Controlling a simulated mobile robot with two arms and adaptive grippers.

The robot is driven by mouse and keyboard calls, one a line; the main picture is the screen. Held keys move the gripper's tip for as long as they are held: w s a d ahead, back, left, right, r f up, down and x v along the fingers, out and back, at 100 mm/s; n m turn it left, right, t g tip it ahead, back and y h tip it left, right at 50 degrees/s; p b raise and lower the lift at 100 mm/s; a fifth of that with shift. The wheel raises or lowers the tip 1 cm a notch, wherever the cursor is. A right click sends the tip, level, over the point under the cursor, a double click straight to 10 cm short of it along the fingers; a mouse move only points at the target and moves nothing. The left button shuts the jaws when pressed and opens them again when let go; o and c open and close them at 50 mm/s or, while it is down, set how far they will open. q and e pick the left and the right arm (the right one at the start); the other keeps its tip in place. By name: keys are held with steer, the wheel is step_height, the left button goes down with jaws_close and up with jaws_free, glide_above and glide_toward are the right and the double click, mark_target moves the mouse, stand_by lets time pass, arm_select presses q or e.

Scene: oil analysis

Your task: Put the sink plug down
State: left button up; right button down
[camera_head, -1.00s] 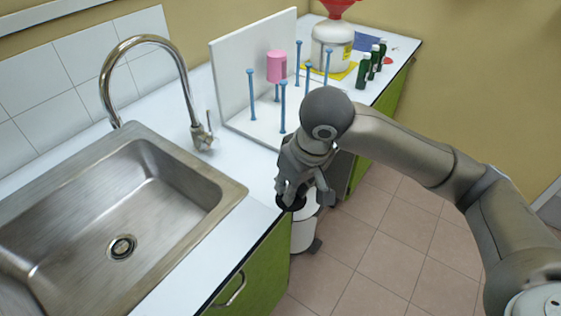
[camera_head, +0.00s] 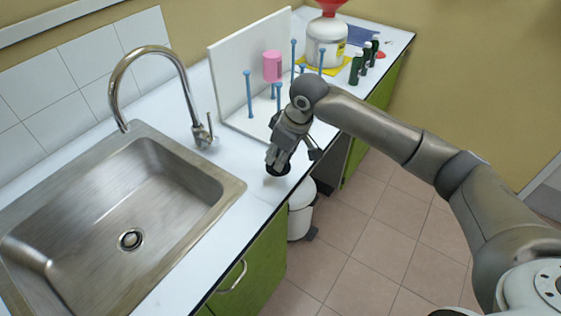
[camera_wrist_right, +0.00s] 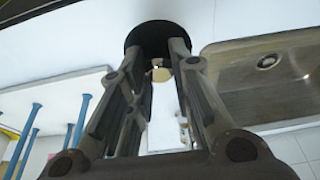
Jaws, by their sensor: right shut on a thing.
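The sink plug (camera_wrist_right: 157,32) is a black round disc, held between the fingertips of my right gripper (camera_wrist_right: 160,50) in the right wrist view. In the head view my right gripper (camera_head: 277,163) is shut on the plug (camera_head: 279,171), over the white worktop near its front edge, right of the sink. The fingers partly hide the plug. I cannot tell whether the plug touches the worktop. The steel sink (camera_head: 215,203) has an open drain (camera_head: 131,239) at its bottom. My left gripper is not in view.
The tap (camera_head: 202,134) rises behind the sink. A white rack with blue pegs (camera_head: 249,95) and a pink cup (camera_head: 272,66) stands behind my right gripper. Several dark green bottles (camera_head: 356,68) and a white canister (camera_head: 326,45) stand farther back. The worktop (camera_head: 231,223) between sink and front edge is clear.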

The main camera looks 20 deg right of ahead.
steer(key=w+f, duration=0.1)
steer(key=w+d+f, duration=0.1)
steer(key=shift+f, duration=0.3)
steer(key=shift+f+p, duration=0.65)
steer(key=shift+f, duration=0.9)
steer(key=shift+f, duration=0.1)
steer(key=c, duration=1.3)
jaws_free()
steer(key=b+v, duration=0.1)
steer(key=v, duration=1.1)
